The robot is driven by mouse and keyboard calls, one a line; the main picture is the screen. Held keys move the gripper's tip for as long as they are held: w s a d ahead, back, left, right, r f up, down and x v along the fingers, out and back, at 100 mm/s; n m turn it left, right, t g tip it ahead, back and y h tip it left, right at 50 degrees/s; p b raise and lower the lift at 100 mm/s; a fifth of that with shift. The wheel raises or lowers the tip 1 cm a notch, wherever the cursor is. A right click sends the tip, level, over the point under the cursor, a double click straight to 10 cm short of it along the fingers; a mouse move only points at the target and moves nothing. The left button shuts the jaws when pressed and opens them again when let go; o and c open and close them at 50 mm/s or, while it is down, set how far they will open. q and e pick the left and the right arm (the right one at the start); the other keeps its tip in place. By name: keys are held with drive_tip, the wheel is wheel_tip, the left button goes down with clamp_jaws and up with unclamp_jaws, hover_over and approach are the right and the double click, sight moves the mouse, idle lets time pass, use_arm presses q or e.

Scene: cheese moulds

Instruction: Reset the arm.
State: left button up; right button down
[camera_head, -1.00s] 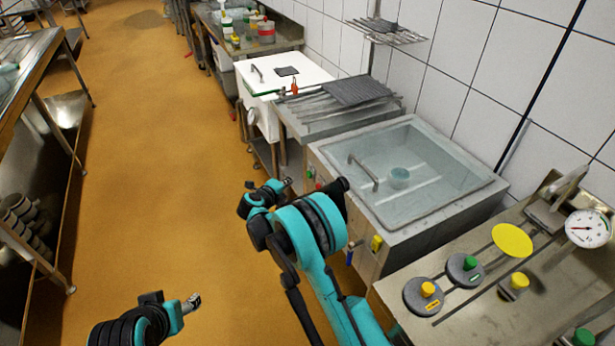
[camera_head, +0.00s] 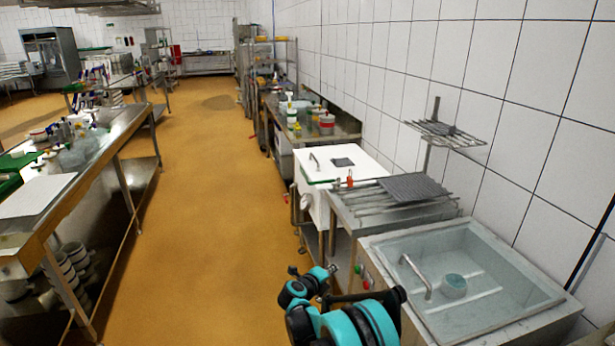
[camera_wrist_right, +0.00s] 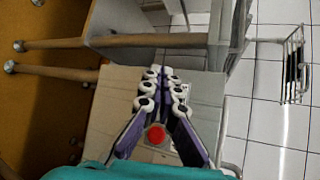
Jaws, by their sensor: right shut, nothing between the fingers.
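My right arm comes up from the bottom edge of the head view, teal and black, with its bent elbow beside the sink unit. My right gripper (camera_head: 330,270) is small in that view, over the floor just left of the sink unit's front. The right wrist view shows its purple fingers with white and dark joints (camera_wrist_right: 165,78) drawn together, shut and empty. A red round button (camera_wrist_right: 156,134) on a pale panel shows behind the fingers. My left gripper is outside both present views.
A water-filled sink (camera_head: 480,280) with a curved handle stands at right. Beyond it are a rack (camera_head: 390,205), a white lidded box (camera_head: 335,165) and a cluttered counter (camera_head: 345,135). A steel table (camera_head: 105,150) runs along the left. The orange floor (camera_head: 215,200) between is clear.

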drive_tip(key=s+a+r+n+t+y, duration=0.1)
drive_tip(key=s+r+n+t+y, duration=0.25)
drive_tip(key=r, duration=1.05)
drive_tip(key=a+r+n+t+y, duration=0.15)
drive_tip(key=r+n+t, duration=0.4)
drive_tip(key=r, duration=0.85)
drive_tip(key=s+a+r+n+g+y, duration=0.1)
drive_tip(key=s+a+r+n+y, duration=0.1)
drive_tip(key=s+r+n+y, duration=0.45)
drive_tip(key=s+a+f+n+g+y, duration=0.1)
drive_tip(key=s+f+n+g, duration=0.1)
drive_tip(key=s+f+n, duration=0.3)
drive_tip(key=s+a+f+n+g, duration=0.1)
drive_tip(key=s+f+n+g, duration=0.25)
drive_tip(key=s, duration=0.35)
drive_tip(key=s+d+f+n+g+h, duration=0.2)
drive_tip(key=s+d+f, duration=0.3)
drive_tip(key=s, duration=0.6)
drive_tip(key=s+d+f+n+g+h, duration=0.2)
drive_tip(key=s+d+f+n+g, duration=0.1)
drive_tip(key=s+f, duration=0.6)
drive_tip(key=shift+s+d+f+g, duration=0.4)
drive_tip(key=shift+s+d+g, duration=0.25)
drive_tip(key=shift+s+d, duration=0.3)
